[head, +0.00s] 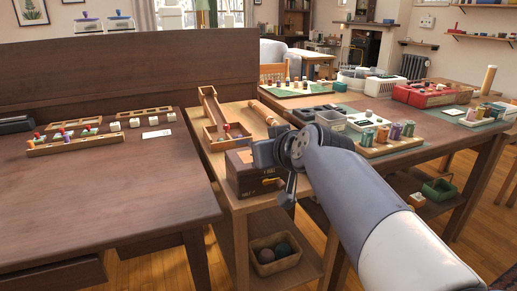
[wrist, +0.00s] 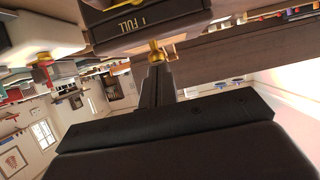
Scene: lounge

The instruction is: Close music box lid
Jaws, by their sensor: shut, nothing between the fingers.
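The music box is a brown box (head: 248,184) with small dark lettering on its front, at the front of the narrow wooden shelf table in the head view. My gripper (head: 289,188) is in front of its right side, and my wrist covers part of it. In the wrist view the box (wrist: 150,22) fills the top, with "FULL" lettering and a small brass part (wrist: 156,54) below it. My shut, empty fingers (wrist: 157,72) point at that brass part, very close; I cannot tell if they touch. How far the lid is open is not clear.
A wooden tray (head: 222,132) sits behind the box. A dark table (head: 100,190) with small blocks stands left. A crowded table (head: 420,135) stands right. A basket with balls (head: 290,245) is on the lower shelf.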

